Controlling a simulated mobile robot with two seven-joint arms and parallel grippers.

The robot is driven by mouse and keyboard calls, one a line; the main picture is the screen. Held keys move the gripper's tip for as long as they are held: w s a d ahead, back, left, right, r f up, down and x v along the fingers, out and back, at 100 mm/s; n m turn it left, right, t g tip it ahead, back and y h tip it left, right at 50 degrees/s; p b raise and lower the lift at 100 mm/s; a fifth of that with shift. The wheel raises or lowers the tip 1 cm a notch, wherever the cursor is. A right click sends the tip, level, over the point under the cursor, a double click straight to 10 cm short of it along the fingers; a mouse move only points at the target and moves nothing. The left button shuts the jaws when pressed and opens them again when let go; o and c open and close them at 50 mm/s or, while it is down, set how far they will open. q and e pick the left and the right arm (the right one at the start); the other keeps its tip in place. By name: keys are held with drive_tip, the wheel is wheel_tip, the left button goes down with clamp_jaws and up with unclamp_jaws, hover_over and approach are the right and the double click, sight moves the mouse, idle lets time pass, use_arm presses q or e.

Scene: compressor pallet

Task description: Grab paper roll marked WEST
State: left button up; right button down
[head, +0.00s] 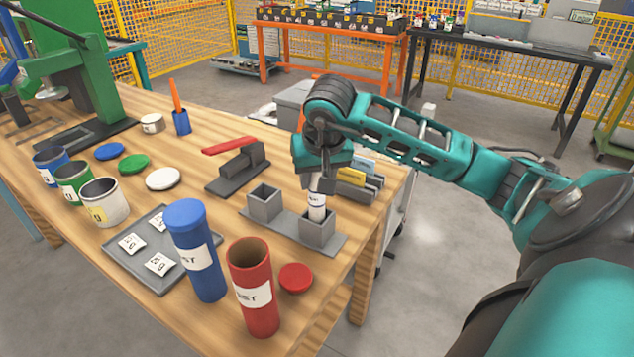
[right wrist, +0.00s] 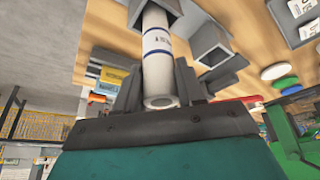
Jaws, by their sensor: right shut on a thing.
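My right gripper (head: 317,178) is shut on a white paper roll (head: 316,207) from above. The roll stands upright, its lower end at the right grey square socket (head: 318,231); I cannot tell how deep it sits. In the right wrist view the roll (right wrist: 157,55) lies between my fingers (right wrist: 158,88) and shows blue bands and small print too small to read. A red tube (head: 257,307), open at the top, has a label partly reading "EST". A blue capped tube (head: 196,275) has a label ending in "ST". My left gripper is not in view.
The left grey socket (head: 264,202) looks empty. A red-handled press (head: 238,166), a red lid (head: 296,277) and a grey tray (head: 145,275) with white packets stand nearby. Several cans and loose lids are at the left of the wooden table (head: 222,108).

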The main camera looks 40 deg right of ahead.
wheel_tip(320, 180, up, 19)
drive_tip(key=p, duration=0.2)
drive_tip(key=shift+p, duration=0.4)
idle(0.6)
